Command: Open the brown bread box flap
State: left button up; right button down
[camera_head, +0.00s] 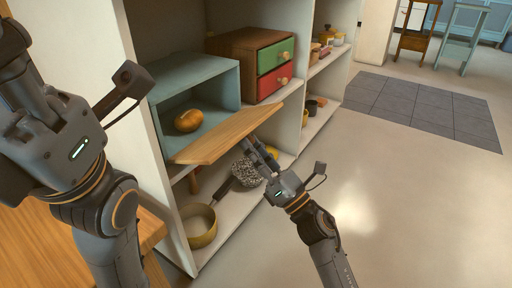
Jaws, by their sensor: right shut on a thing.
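The bread box (205,77) is a teal box on the upper shelf, with its front open. Its brown wooden flap (222,138) is swung down and juts out from the box, tilted. A round loaf (188,121) lies inside. My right gripper (262,154) is at the flap's outer right edge, shut on the flap; its fingertips and any pull there are partly hidden by the flap. My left gripper (12,42) is at the upper left, close to the camera and away from the box; its finger opening cannot be made out.
A wooden cabinet with green and red drawers (275,69) stands beside the bread box. A pot (202,226) and a speckled pan (246,172) lie on the shelf below. Open floor (400,210) lies to the right, with a grey tiled mat (420,105).

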jog(key=shift+w+a+f, duration=0.15)
jog(key=shift+f, duration=0.6)
jog(key=c, duration=1.3)
grip_release()
jog(key=shift+w+a+f, duration=0.1)
jog(key=shift+a, duration=0.05)
jog(key=shift+o, duration=0.5)
jog(key=shift+w+a, duration=0.15)
jog(key=s+d+f, duration=0.1)
jog(key=s+d, duration=0.9)
jog(key=shift+s+d+f, duration=0.15)
jog(key=shift+d, duration=0.15)
